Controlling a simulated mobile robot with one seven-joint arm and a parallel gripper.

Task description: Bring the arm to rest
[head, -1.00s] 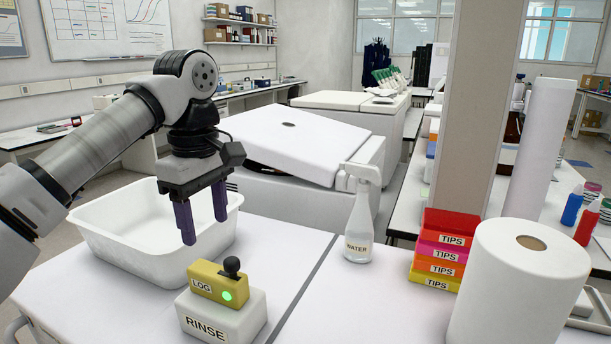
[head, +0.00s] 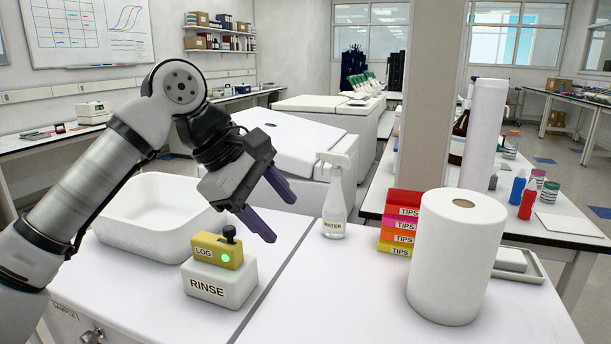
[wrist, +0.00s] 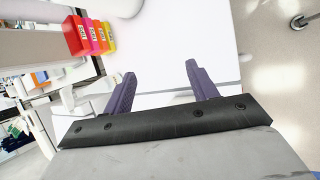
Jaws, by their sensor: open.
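My gripper (head: 272,212) is open and empty in the head view. Its two purple fingers point down and to the right, above the bench and behind the yellow LOG box. In the wrist view my gripper (wrist: 160,85) shows both fingers spread apart with only white bench surface between them. My arm reaches in from the left, bent at the elbow, with the gripper tilted.
The yellow LOG box (head: 211,251) with a lit green light sits on the white RINSE block (head: 218,288). A white tub (head: 150,235), spray bottle (head: 335,205), tip boxes (head: 398,237) and paper roll (head: 455,265) stand around. The front right bench (head: 340,300) is clear.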

